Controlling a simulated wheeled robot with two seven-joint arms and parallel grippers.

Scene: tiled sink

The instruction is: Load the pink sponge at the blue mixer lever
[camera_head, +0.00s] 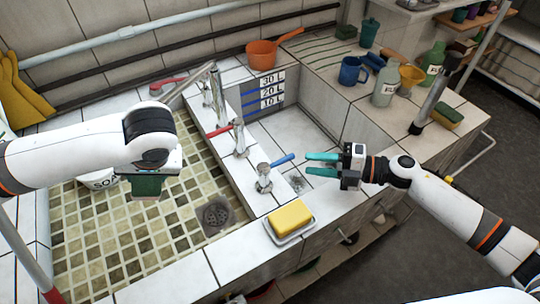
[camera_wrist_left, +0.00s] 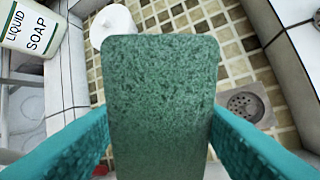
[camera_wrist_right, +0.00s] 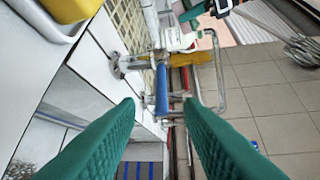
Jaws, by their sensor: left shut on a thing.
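No pink sponge shows in these views. My left gripper (camera_wrist_left: 160,125) is shut on a dark green sponge (camera_wrist_left: 160,75), held over the mosaic-tiled basin; the sponge also shows in the head view (camera_head: 147,187). The blue mixer lever (camera_head: 283,159) sits on a chrome tap (camera_head: 264,178) on the divider between the basins. My right gripper (camera_head: 307,163) is open, with its teal fingers just right of the lever's tip. In the right wrist view the blue lever (camera_wrist_right: 161,88) appears between the open fingers, with no visible contact.
A yellow sponge (camera_head: 290,216) lies in a white dish (camera_head: 296,235) on the front ledge. Another tap has a red lever (camera_head: 219,130). A drain (camera_head: 216,214) is in the mosaic basin. An orange pan (camera_head: 262,54), blue mug (camera_head: 351,71) and bottles stand behind.

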